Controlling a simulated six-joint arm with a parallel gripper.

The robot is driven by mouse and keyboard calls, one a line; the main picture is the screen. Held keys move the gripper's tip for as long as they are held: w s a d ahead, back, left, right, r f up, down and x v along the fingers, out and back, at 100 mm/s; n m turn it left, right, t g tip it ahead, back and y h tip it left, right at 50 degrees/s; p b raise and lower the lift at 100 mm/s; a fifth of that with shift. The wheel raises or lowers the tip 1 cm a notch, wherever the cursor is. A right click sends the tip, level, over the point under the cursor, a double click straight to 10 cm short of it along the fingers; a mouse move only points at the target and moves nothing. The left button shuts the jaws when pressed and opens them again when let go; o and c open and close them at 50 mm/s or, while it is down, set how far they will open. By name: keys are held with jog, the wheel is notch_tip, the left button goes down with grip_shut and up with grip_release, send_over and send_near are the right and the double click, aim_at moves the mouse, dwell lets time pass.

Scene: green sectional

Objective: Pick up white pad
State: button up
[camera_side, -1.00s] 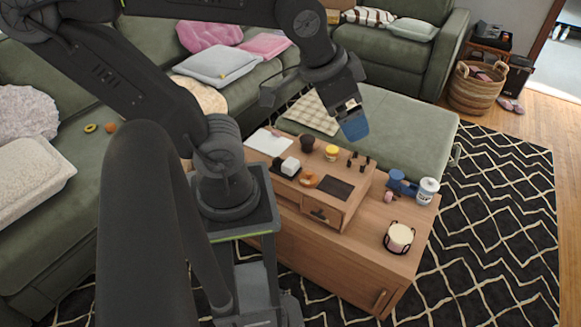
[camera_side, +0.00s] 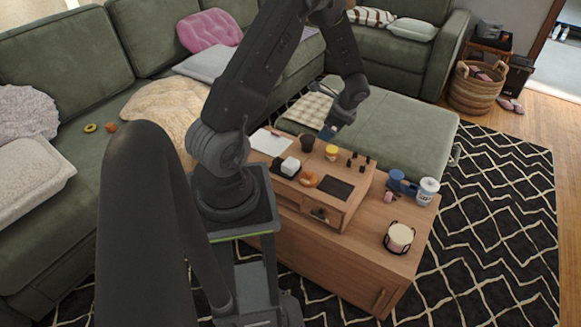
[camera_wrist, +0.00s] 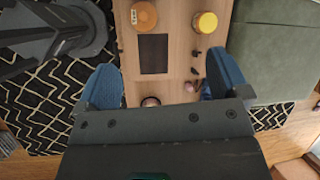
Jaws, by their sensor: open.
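A flat white pad (camera_side: 269,143) lies at the back left end of the wooden cabinet in the side view, with a thin dark stick-like thing at its upper edge. I do not see the pad in the wrist view. My gripper (camera_side: 329,131) is in the air to the right of the pad, near the back edge of the wooden organizer. In the wrist view my gripper's two blue fingers (camera_wrist: 163,82) are wide apart with nothing between them in grasp.
A white can (camera_side: 427,191) and a candle (camera_side: 399,237) stand to the right. Green sofa seats border the cabinet.

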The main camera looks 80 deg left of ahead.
aim_at(292, 163)
jog(key=s+a+f, duration=0.2)
jog(key=s+f, duration=0.1)
jog(key=f, duration=0.3)
jog(key=s+a+f+m+g, duration=0.1)
jog(key=s+a+f, duration=0.1)
jog(key=f, duration=0.4)
jog(key=s+a+f+m, duration=0.1)
jog(key=s+a+f, duration=0.2)
jog(key=f, duration=0.4)
jog(key=shift+s+a+g+h, duration=0.3)
jog(key=shift+a, duration=0.05)
jog(key=shift+w+x, duration=0.2)
jog(key=shift+x, duration=2.7)
jog(key=shift+f, duration=0.1)
jog(key=shift+c, duration=0.2)
jog(key=c, duration=0.9)
jog(key=shift+c, duration=0.2)
notch_tip(292, 163, up, 4)
jog(key=shift+r, duration=0.15)
jog(key=s+r, duration=0.6)
jog(key=s, duration=0.5)
jog(key=shift+s+r, duration=0.35)
